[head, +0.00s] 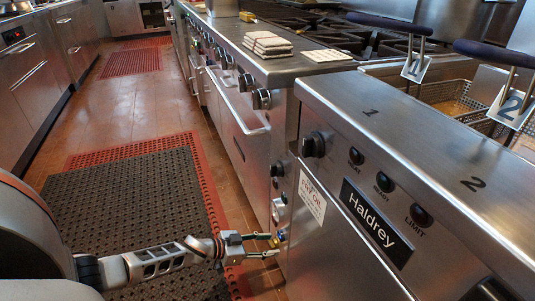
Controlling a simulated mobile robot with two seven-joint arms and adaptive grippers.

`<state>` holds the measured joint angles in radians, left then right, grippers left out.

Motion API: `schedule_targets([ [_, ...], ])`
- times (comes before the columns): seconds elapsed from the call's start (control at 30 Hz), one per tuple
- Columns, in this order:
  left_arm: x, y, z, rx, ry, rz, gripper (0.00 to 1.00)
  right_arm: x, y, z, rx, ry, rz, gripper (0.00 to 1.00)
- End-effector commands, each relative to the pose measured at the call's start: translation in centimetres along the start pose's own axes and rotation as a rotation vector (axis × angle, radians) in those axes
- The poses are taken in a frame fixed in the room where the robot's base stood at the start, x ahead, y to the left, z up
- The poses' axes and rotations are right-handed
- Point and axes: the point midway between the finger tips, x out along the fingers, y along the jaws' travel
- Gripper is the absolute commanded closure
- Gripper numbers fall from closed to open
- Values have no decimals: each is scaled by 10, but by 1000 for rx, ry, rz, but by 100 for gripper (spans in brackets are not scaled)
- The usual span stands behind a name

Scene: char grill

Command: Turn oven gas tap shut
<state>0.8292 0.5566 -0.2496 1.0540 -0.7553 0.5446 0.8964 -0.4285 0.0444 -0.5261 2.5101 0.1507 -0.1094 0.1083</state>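My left gripper (272,245) reaches in from the lower left, low in front of the range. Its two fingers are apart, one above the other, with their tips close to the front panel. A small tap with yellow and blue parts (280,237) shows at the fingertips, low on the narrow panel at the range's right end. The fingers partly cover it, and I cannot tell whether they touch it or how its handle is turned. Several small round controls (278,169) sit above it on the same panel. My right gripper is not in view.
The oven range (238,135) has a long door handle and several black knobs (261,99). The Haldrey fryer (340,235) stands close on the right, with baskets (450,95) behind. Folded cloths (268,43) lie on the range top. Floor mats (130,205) cover the aisle.

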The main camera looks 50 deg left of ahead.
Motion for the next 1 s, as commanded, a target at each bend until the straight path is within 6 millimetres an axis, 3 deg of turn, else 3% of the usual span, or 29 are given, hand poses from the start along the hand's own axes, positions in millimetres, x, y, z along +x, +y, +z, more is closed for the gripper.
schedule_targets([
  [0.03,0,0,0,0,0,0,69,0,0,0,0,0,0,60],
  [0.13,0,0,0,0,0,0,95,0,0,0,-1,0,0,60],
  [0.17,0,0,0,0,0,0,97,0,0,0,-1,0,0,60],
  [0.57,0,1,0,45,0,-19,97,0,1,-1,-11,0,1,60],
  [1.0,0,5,4,349,-2,-148,97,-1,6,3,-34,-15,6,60],
])
